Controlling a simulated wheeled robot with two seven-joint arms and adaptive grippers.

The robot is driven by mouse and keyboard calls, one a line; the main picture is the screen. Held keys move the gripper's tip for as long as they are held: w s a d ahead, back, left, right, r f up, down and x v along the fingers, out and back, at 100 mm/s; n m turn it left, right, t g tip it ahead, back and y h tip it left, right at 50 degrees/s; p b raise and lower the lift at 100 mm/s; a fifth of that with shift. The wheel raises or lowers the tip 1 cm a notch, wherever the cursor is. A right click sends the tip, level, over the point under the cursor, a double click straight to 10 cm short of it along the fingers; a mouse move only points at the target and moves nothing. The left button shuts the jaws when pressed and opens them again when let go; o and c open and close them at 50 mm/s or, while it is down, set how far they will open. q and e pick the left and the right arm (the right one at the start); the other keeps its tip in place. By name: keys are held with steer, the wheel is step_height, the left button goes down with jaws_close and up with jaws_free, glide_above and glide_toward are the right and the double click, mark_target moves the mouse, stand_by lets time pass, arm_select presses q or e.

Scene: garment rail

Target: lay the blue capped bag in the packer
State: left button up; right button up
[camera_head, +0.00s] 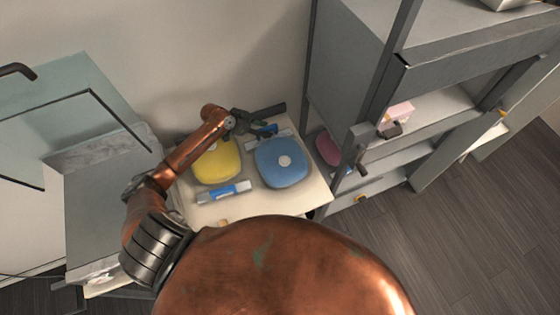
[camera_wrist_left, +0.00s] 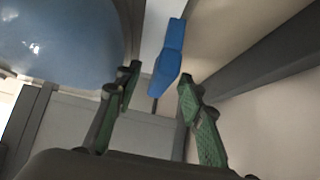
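The blue bag (camera_head: 281,163) with a round white cap lies on the pale table. Its rounded side fills the upper left of the left wrist view (camera_wrist_left: 60,40). My left gripper (camera_head: 262,121) is at the table's back edge, just behind the blue bag. In the left wrist view its green fingers (camera_wrist_left: 160,98) are apart. A small blue piece (camera_wrist_left: 168,60) shows beyond the gap between them; I cannot tell that either finger touches it. A grey unit with a raised clear lid (camera_head: 85,120) at the left may be the packer. My right gripper does not show.
A yellow bag (camera_head: 217,163) lies left of the blue bag, with a blue and white item (camera_head: 223,192) in front of it. Grey shelving (camera_head: 375,150) stands close on the right, holding a pink box (camera_head: 397,115) and a pink bag (camera_head: 329,150). A wall rises behind the table.

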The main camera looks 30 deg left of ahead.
arm_select(q)
steer(key=shift+x, duration=0.95)
jaws_close()
